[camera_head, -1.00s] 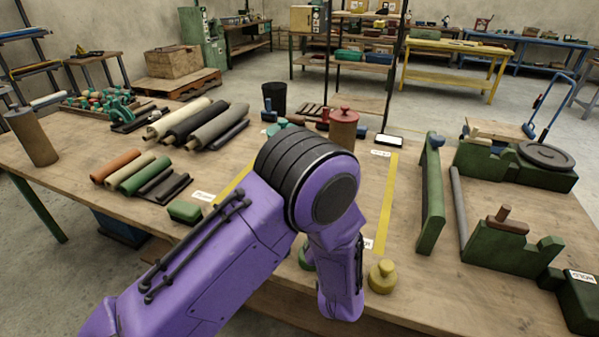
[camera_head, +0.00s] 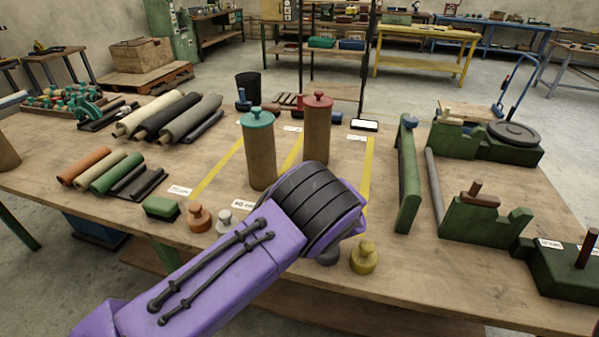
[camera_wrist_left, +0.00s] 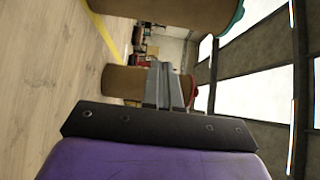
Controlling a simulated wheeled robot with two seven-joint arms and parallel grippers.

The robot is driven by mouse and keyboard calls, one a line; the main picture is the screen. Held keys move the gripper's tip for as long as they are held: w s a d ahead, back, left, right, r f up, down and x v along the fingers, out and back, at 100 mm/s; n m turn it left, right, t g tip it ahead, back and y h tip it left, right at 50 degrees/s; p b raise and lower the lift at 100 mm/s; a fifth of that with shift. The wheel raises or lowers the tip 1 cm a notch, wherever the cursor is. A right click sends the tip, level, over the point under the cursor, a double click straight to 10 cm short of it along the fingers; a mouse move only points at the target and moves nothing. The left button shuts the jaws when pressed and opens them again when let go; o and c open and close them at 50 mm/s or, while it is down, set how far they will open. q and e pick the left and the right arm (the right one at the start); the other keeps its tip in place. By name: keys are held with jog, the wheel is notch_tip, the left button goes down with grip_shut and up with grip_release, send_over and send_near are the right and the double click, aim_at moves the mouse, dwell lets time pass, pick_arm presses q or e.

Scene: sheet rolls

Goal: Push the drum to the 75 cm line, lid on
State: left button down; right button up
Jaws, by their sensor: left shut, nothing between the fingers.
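A brown drum with a teal lid (camera_head: 260,150) stands upright on the table, its lid on. A brown drum with a red lid (camera_head: 316,135) stands upright to its right and farther back, lid on. Yellow lines (camera_head: 368,160) cross the table with small white labels, too small to read. My left arm reaches in from below and hides its gripper in the head view. In the left wrist view the left gripper (camera_wrist_left: 164,88) is shut and empty. Its fingers overlap the red-lidded drum (camera_wrist_left: 122,84); touching cannot be told. The teal-lidded drum (camera_wrist_left: 165,14) is beside them. My right gripper is out of view.
Near the front edge stand an orange weight (camera_head: 199,218), a pale one (camera_head: 224,220) and a yellow one (camera_head: 365,257). A green block (camera_head: 161,208) lies left of them. Rolls (camera_head: 178,118) lie at left. A green upright board (camera_head: 408,175) and green stands are at right.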

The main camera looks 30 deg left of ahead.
aim_at(261, 153)
pick_arm(q)
jog(key=s+a+p+x, duration=0.1)
jog(key=s+p+x, duration=0.1)
jog(key=x, duration=0.9)
jog(key=shift+s+a+p, duration=0.15)
jog(key=shift+a+p, duration=0.05)
jog(key=shift+p, duration=0.45)
